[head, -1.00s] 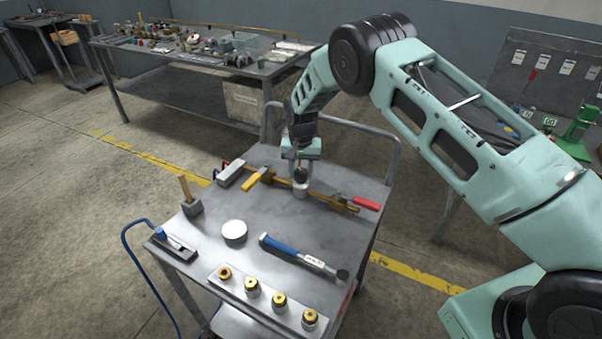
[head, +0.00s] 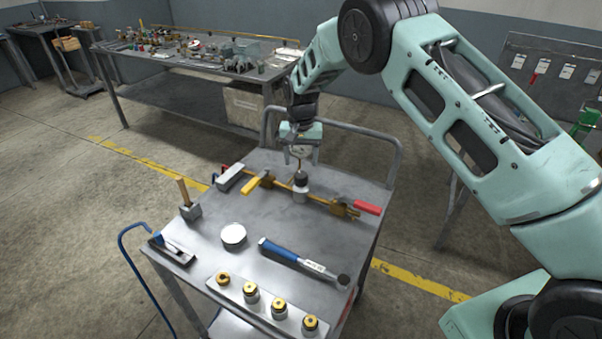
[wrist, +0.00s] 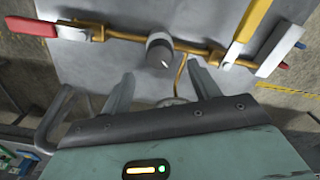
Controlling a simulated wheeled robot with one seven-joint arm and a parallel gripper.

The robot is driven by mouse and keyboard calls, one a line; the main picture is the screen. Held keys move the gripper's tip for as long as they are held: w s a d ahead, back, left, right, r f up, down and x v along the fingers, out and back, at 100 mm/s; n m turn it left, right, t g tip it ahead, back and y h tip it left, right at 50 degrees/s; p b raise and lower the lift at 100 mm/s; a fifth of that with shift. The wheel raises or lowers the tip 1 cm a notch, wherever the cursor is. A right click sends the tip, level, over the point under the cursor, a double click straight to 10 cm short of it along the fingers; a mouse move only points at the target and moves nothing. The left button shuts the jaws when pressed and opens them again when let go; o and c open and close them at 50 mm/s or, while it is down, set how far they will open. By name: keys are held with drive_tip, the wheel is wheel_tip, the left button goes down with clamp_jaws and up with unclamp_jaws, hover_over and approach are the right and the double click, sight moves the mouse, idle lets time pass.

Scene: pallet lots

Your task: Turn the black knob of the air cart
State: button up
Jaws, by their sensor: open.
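The black knob (head: 301,178) sits on top of a light grey cylindrical body on the brass pipe (head: 325,199) of the cart (head: 205,260). In the wrist view the knob (wrist: 159,50) shows its round dark top with a small white mark, beyond the fingertips. My gripper (head: 300,163) is open, pointing down just above the knob and apart from it. In the wrist view my gripper (wrist: 162,85) has its two fingers spread, with nothing between them.
On the pipe are a red-handled lever (head: 367,207) and a yellow-handled lever (head: 252,184). A grey block (head: 229,178), a mallet (head: 190,205), a white-topped disc (head: 233,235), a blue-handled tool (head: 285,251) and a plate with several brass fittings (head: 237,300) lie on the cart. A rail (head: 350,129) runs behind.

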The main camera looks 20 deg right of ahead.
sight(301, 174)
wheel_tip(301, 174, up, 11)
drive_tip(key=b, duration=0.2)
drive_tip(key=shift+r, duration=0.2)
drive_tip(key=s+a+r+n+y, duration=0.1)
drive_tip(key=s+a+r+n, duration=0.15)
drive_tip(key=s, duration=0.55)
drive_tip(key=s+a+r+n, duration=0.2)
drive_tip(key=s+a, duration=0.2)
drive_tip(key=s, duration=0.4)
drive_tip(key=s+a+r+n+y, duration=0.15)
drive_tip(key=s+a, duration=0.25)
drive_tip(key=s, duration=0.4)
drive_tip(key=s+d+f+n+h, duration=0.1)
drive_tip(key=s+d+n, duration=0.1)
drive_tip(key=s, duration=0.8)
drive_tip(key=s+d+f+n+h, duration=0.1)
drive_tip(key=s+d+n, duration=0.1)
drive_tip(key=s, duration=0.9)
drive_tip(key=shift+n, duration=0.9)
drive_tip(key=shift+w+d, duration=0.1)
idle(0.5)
